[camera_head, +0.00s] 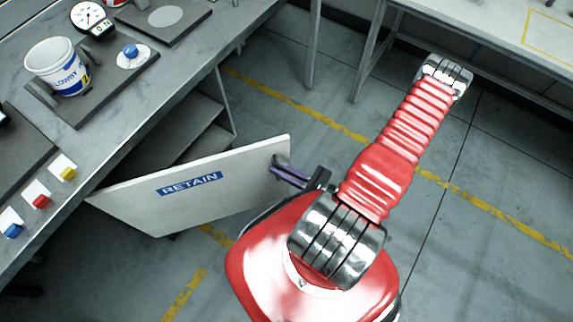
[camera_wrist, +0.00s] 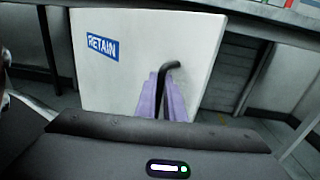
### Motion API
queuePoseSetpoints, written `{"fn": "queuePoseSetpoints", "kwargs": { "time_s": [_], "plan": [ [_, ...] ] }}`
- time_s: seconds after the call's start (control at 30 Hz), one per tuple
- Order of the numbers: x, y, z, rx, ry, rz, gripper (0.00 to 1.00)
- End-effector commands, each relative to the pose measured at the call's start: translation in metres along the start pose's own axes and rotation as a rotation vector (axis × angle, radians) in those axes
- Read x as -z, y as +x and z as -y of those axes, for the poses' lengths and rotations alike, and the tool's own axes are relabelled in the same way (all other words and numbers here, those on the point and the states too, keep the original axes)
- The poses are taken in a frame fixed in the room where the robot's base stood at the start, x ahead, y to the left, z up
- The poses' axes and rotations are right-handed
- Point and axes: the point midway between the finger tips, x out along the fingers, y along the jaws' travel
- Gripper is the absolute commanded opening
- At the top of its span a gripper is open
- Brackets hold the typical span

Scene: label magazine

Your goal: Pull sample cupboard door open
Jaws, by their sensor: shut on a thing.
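The sample cupboard door (camera_head: 215,205) is a white panel with a blue RETAIN label (camera_head: 189,183). It stands swung out from below the bench, with the dark cupboard inside (camera_head: 185,135) showing behind it. In the wrist view the door (camera_wrist: 190,45) fills the upper middle. Its dark bar handle (camera_wrist: 171,66) is near the door's free edge. My gripper (camera_head: 288,172) has purple fingers, which also show in the wrist view (camera_wrist: 163,98). They are shut on the handle, one on each side of it. The handle's lower part is partly hidden by the fingers and gripper body.
The grey bench (camera_head: 150,110) above the cupboard holds a white tub (camera_head: 55,68), a dial gauge (camera_head: 90,18), a blue button (camera_head: 131,51) and several coloured switches. Another table (camera_head: 480,40) stands at the back right. The floor (camera_head: 480,160) around my arm is clear.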

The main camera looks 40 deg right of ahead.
Motion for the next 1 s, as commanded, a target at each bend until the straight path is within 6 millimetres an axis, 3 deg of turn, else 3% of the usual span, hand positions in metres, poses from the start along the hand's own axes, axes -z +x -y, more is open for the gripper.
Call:
{"fn": "queuePoseSetpoints", "kwargs": {
  "time_s": [0.03,0.37,0.4,0.63,1.0],
  "plan": [
    [-0.0013,0.0016,-0.0099,-0.02,0.011,0.001,0.0],
    [-0.0015,0.0006,-0.0085,-0.015,0.011,0.001,0.0],
    [-0.0015,0.0006,-0.0086,-0.016,0.011,0.001,0.11],
    [-0.0013,0.0,-0.0053,-0.009,0.007,0.001,0.27],
    [-0.0009,-0.0024,-0.0022,-0.007,0.004,0.0,0.27]
  ]
}}
